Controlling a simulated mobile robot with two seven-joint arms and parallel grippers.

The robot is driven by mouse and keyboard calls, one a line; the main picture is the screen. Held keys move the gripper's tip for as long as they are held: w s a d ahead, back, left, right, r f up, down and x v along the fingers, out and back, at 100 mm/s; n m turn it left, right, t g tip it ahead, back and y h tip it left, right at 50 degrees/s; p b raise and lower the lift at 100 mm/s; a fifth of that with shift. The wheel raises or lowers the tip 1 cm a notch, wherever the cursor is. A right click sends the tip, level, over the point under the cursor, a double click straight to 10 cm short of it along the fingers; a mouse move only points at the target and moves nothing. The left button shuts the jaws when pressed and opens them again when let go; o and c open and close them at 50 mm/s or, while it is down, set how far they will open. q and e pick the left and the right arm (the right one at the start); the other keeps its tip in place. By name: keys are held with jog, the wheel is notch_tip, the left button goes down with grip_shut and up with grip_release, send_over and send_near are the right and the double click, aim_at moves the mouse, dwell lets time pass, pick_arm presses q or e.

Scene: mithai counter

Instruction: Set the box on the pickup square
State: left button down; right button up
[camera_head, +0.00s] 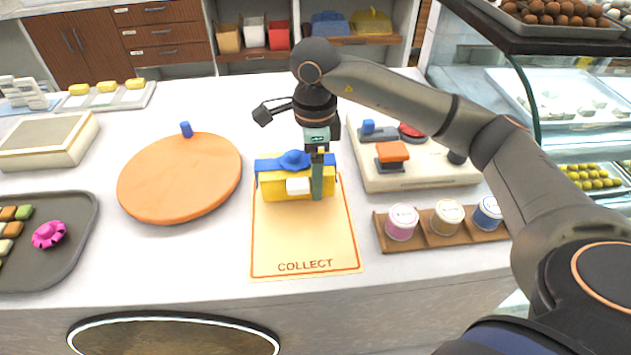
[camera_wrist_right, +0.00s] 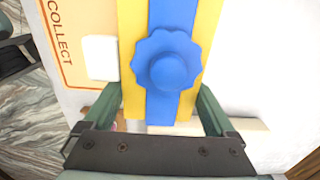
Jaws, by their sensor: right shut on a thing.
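The yellow box (camera_head: 272,187) has a blue ribbon, a blue rosette on top and a white tag on its near side. It is at the far end of the orange-bordered pickup square (camera_head: 305,240), marked COLLECT. My right gripper (camera_head: 317,190) reaches down from above and is shut on the box. In the right wrist view the box (camera_wrist_right: 132,60) lies between the two fingers, and the pickup square (camera_wrist_right: 75,30) shows to its left. I cannot tell whether the box touches the surface. My left gripper is not in view.
A round orange board (camera_head: 180,180) lies left of the square. A cream device (camera_head: 430,178) with an orange-topped part and a wooden rack (camera_head: 455,238) of small tubs stand to the right. A dark tray (camera_head: 75,210) is at far left. The square's near part is clear.

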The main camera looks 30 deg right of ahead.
notch_tip(320, 180, down, 3)
jog(key=shift+s+f+p, duration=0.15)
jog(key=shift+f+p, duration=0.05)
jog(key=shift+p, duration=0.2)
jog(key=o, duration=1.2)
jog(key=shift+c, duration=0.2)
notch_tip(320, 180, up, 12)
jog(key=shift+r, duration=0.1)
jog(key=shift+s, duration=0.1)
